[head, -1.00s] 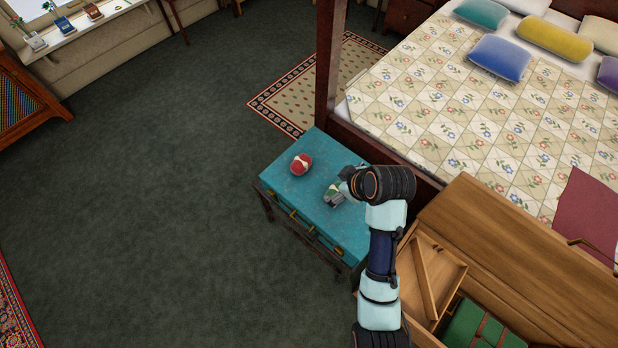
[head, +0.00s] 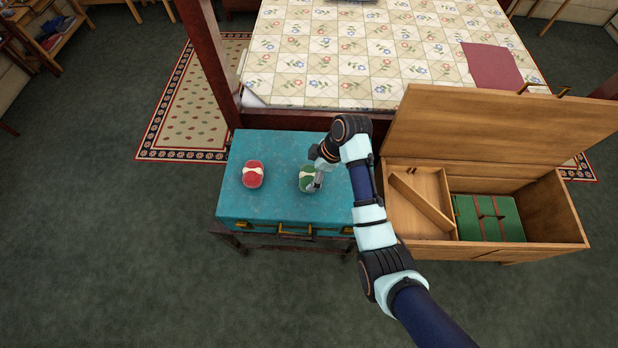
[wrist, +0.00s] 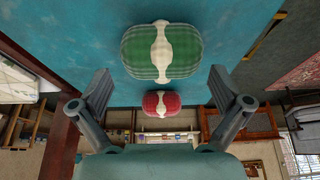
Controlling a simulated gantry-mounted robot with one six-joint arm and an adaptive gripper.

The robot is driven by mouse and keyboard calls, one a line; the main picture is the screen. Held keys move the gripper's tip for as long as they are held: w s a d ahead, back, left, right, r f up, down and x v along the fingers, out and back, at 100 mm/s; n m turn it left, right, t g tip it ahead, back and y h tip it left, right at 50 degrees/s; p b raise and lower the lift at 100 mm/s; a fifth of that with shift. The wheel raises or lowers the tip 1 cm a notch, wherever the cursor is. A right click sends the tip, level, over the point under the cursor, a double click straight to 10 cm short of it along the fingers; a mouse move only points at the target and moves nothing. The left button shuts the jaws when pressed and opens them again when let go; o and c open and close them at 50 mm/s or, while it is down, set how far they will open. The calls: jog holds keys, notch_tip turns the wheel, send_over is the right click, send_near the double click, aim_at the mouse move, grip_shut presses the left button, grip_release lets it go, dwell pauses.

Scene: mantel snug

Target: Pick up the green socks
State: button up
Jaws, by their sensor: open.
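The green socks (head: 306,179) are a rounded plaid bundle with a pale band, lying on a teal suitcase (head: 290,208). In the wrist view the green socks (wrist: 161,52) sit ahead of and between my open fingers, with nothing held. My gripper (head: 318,178) is at the bundle's right side in the head view and partly covers it. My gripper's two fingers are spread apart in the wrist view (wrist: 160,92). I cannot tell whether a finger touches the socks.
A red sock bundle (head: 253,174) lies left of the green one on the suitcase, also visible in the wrist view (wrist: 161,103). An open wooden chest (head: 575,212) with a green case (head: 465,217) stands at right. A bed (head: 300,50) is behind.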

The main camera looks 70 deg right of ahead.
aim_at(309, 174)
jog(key=b+x, duration=0.1)
jog(key=x, duration=0.3)
jog(key=shift+w+a+f+b, duration=0.1)
jog(key=shift+a+f+b, duration=0.05)
jog(key=shift+f+b, duration=0.15)
jog(key=shift+r, duration=0.15)
jog(key=c, duration=0.8)
jog(key=shift+r, duration=0.1)
notch_tip(309, 174, up, 20)
jog(key=p, duration=0.9)
